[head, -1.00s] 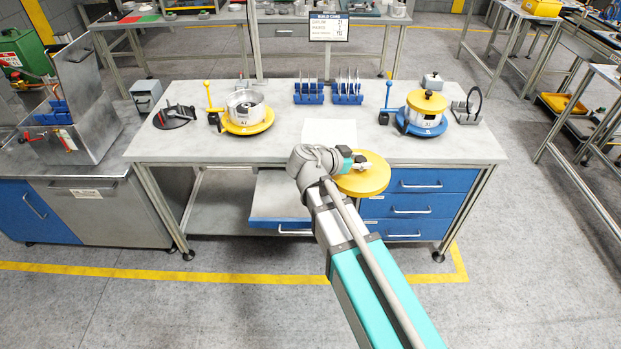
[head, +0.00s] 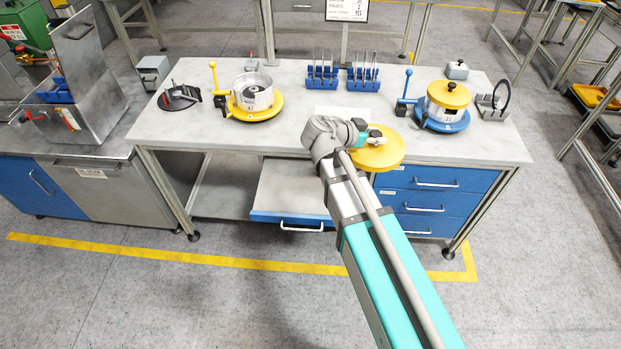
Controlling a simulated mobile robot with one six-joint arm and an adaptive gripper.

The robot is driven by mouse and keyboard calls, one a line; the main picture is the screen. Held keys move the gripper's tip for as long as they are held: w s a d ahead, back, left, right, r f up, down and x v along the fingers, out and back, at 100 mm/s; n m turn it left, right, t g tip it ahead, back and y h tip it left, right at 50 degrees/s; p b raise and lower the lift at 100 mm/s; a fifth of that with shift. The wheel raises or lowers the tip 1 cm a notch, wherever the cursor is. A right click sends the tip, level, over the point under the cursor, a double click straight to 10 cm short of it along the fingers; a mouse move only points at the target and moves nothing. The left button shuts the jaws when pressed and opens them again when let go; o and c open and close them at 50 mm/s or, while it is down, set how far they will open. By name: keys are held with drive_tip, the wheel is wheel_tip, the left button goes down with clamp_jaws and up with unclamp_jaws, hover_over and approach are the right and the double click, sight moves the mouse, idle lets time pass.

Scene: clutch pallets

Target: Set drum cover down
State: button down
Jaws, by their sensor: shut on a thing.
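A yellow round drum cover (head: 384,152) is held flat by my gripper (head: 368,136) at the front edge of the workbench, right of the middle. My gripper is shut on the cover's knob area; the fingertips are small and partly hidden. The workbench top (head: 250,137) is grey. On its left an open drum (head: 252,92) with no cover stands on a yellow round base (head: 269,112). On its right a drum (head: 443,107) with a yellow cover (head: 449,94) stands on a blue round base (head: 430,124).
Blue racks (head: 362,80) with upright plates stand at the back middle. A white sheet (head: 330,111) lies partly behind my arm. A black round fixture (head: 180,98) is at the left, and a stand with a black ring (head: 501,95) is at the right. Bare bench lies front left.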

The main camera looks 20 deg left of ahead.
drive_tip(key=shift+w+d, duration=0.1)
drive_tip(key=shift+a+f+b, duration=0.3)
drive_tip(key=shift+f+b, duration=0.1)
drive_tip(key=shift+b, duration=0.05)
drive_tip(key=s+a+f+n+t+y+b, duration=0.1)
drive_tip(key=s+a+f+b, duration=0.3)
drive_tip(key=a+f+b, duration=0.4)
drive_tip(key=s+a+f+n+t+y+b, duration=0.1)
drive_tip(key=s+a+f+n+b, duration=0.1)
drive_tip(key=s+a+f+b, duration=0.3)
drive_tip(key=a+f+b, duration=0.3)
drive_tip(key=a, duration=0.1)
drive_tip(key=shift+s+f+y, duration=0.2)
drive_tip(key=shift+s+y, duration=0.05)
drive_tip(key=shift+y, duration=0.05)
drive_tip(key=shift+w+a, duration=0.1)
drive_tip(key=shift+a, duration=0.05)
drive_tip(key=w+a+f+b, duration=0.3)
drive_tip(key=w+f+b, duration=0.6)
drive_tip(key=w, duration=0.3)
drive_tip(key=shift+w+a, duration=0.25)
drive_tip(key=shift+a, duration=0.1)
